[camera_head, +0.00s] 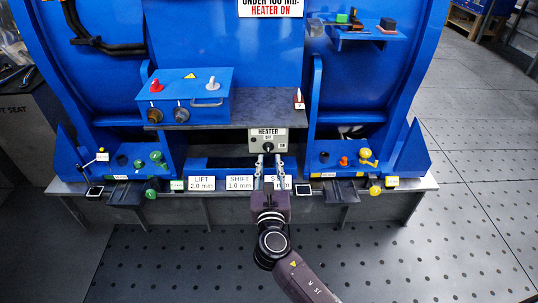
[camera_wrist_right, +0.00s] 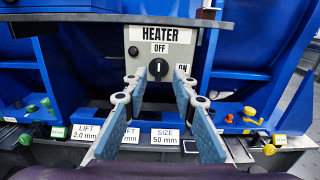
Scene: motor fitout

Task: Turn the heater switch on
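The heater panel (camera_head: 283,134) is a pale box labelled HEATER, standing at the front middle of the blue machine. Its black knob (camera_head: 268,147) sits below the OFF mark, with the ON mark to its right. In the right wrist view the knob (camera_wrist_right: 158,69) shows a white line that stands upright toward OFF. My right gripper (camera_head: 269,161) is in front of the panel, fingers pointing at it. In the right wrist view the gripper (camera_wrist_right: 159,88) is open and empty, its fingers apart left and right of the knob, which shows between them. I cannot tell any contact. My left gripper is not in view.
A blue box with a red knob (camera_head: 156,86) and a handle stands left on the shelf (camera_head: 235,108). Labels LIFT (camera_head: 202,183) and SHIFT (camera_head: 239,182) line the front ledge. Green knobs lie left and yellow knobs (camera_head: 366,155) right.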

